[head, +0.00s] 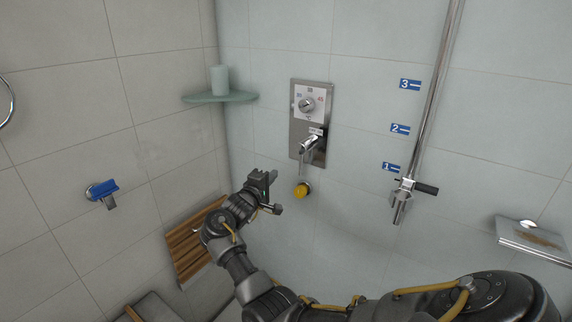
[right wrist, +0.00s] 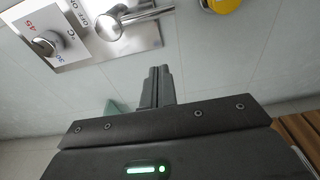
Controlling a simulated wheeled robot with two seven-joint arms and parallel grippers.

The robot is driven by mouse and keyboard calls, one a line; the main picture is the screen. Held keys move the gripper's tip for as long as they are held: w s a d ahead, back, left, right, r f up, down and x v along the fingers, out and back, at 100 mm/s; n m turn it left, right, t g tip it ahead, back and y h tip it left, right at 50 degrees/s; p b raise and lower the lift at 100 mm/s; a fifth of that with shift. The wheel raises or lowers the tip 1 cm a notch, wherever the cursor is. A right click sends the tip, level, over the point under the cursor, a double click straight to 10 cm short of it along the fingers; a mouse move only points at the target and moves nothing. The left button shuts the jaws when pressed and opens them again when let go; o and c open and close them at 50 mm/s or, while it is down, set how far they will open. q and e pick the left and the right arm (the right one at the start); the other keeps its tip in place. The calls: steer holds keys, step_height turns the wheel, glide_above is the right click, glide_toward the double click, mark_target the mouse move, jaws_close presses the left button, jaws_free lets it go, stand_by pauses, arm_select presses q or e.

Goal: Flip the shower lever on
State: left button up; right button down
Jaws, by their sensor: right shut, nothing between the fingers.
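The shower control plate (head: 296,122) is a chrome panel on the back wall, with a round temperature knob (head: 306,104) at its top. The chrome shower lever (head: 308,147) sticks out from its lower part and points down and to the left. In the right wrist view the lever (right wrist: 112,20) lies at the top, ahead and left of the fingers. My right gripper (head: 268,176) is shut and empty, below and left of the lever and apart from it. In the wrist view its fingers (right wrist: 158,85) are together. My left gripper is not in view.
A yellow round knob (head: 301,190) sits just below the plate. A glass corner shelf (head: 220,97) holds a pale green cup (head: 220,79). A wooden slatted seat (head: 188,250) is at lower left. A chrome rail (head: 436,95) with a holder stands right of the plate.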

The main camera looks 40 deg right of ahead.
steer(key=p+x, duration=0.1)
steer(key=x, duration=0.9)
steer(key=shift+w+d+f+p, duration=0.1)
steer(key=shift+d+f+p, duration=0.05)
steer(key=shift+d+p, duration=0.2)
steer(key=s+p, duration=0.1)
steer(key=s, duration=0.2)
steer(key=shift+a+r+p, duration=0.2)
steer(key=shift+a+p, duration=0.05)
steer(key=shift+p, duration=0.1)
steer(key=shift+s+f, duration=0.1)
steer(key=shift+s, duration=0.5)
